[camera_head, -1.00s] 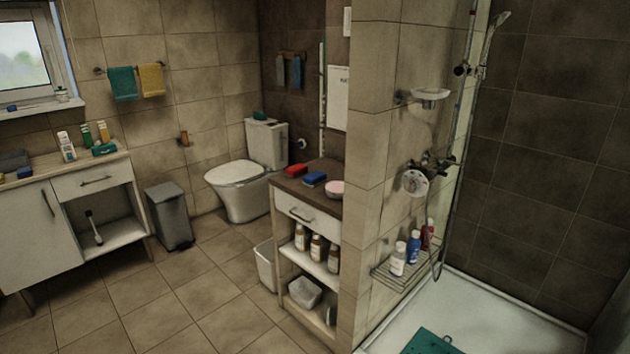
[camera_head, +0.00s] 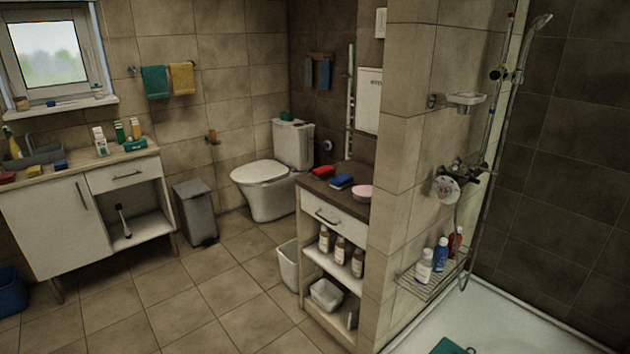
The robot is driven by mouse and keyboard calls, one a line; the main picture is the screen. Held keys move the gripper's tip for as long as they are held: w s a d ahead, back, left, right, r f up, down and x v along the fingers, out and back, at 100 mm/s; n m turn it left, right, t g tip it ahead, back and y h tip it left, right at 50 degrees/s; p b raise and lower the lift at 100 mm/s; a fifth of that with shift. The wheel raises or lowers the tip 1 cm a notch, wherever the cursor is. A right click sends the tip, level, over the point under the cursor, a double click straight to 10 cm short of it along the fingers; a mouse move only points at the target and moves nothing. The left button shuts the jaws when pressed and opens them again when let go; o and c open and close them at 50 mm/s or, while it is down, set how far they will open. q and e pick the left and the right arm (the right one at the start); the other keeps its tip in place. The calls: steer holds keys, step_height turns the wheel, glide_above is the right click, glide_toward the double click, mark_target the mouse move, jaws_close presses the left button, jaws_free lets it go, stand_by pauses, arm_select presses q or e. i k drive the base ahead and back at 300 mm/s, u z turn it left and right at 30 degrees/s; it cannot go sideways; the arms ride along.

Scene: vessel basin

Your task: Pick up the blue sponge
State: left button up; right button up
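A blue sponge (camera_head: 341,181) lies on the dark top of the small cabinet (camera_head: 345,215) in the middle of the view. A red sponge-like item (camera_head: 322,171) lies behind it to the left, and a pink round dish (camera_head: 361,192) is to its right. Another small blue item (camera_head: 61,165) lies on the left counter; it is too small to identify surely. Neither of my grippers shows in the view.
The floor (camera_head: 205,300) in front of the small cabinet is clear. A white bin (camera_head: 289,265) stands against the cabinet's left side. A grey bin (camera_head: 196,213) and a toilet (camera_head: 270,180) stand behind. A tiled wall (camera_head: 398,180) borders the cabinet's right.

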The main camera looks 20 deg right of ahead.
mark_target(340, 182)
steer(key=i, duration=3.95)
steer(key=z, duration=3.5)
